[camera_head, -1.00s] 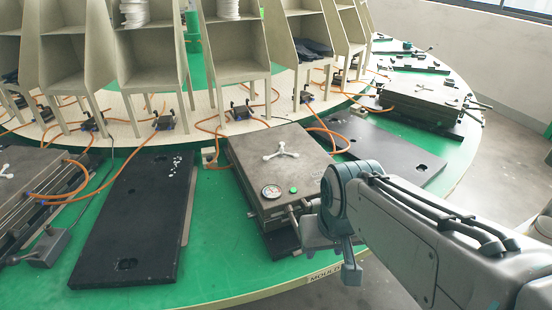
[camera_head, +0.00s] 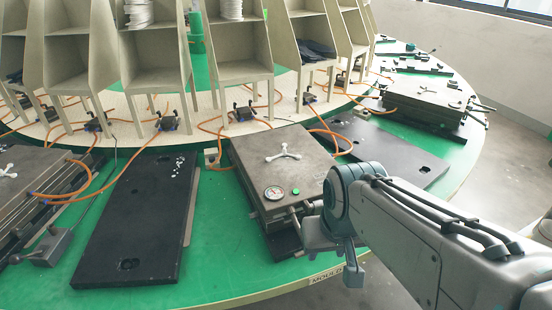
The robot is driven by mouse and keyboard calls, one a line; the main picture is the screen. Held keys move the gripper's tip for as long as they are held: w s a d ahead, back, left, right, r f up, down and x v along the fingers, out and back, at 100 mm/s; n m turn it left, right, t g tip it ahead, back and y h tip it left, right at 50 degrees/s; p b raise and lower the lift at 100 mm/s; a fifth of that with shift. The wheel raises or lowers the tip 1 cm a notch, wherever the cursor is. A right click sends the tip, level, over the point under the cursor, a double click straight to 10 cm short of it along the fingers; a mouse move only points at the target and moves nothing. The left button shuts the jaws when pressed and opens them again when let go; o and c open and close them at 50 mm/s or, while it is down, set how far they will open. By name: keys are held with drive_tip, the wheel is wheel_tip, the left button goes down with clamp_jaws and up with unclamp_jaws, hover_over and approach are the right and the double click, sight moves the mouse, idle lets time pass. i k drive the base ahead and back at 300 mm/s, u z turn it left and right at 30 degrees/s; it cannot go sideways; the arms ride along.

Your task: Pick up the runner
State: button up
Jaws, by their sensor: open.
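A white three-armed runner (camera_head: 283,153) lies flat on top of the closed grey mould (camera_head: 262,172) in the middle of the view. A similar white runner (camera_head: 8,171) shows on another mould at the left edge, partly cut off by the frame. My gripper (camera_head: 335,255) hangs at the front right corner of the middle mould, to the right of and nearer than the middle runner. It is open, empty and apart from the runner. My arm hides part of the gripper.
The mould has a gauge (camera_head: 274,193) and green button (camera_head: 296,191) on its front. A black plate (camera_head: 135,220) lies to its left and another black plate (camera_head: 392,145) to its right. Orange hoses (camera_head: 328,136) curve behind. Beige shelf stands (camera_head: 236,50) rise at the back.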

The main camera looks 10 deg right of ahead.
sight(284, 153)
drive_tip(key=k, duration=0.5)
drive_tip(key=z, duration=1.25)
drive_tip(key=i, duration=1.05)
drive_tip(key=u, duration=2.05)
drive_tip(key=i, duration=0.5)
drive_tip(key=u, duration=0.05)
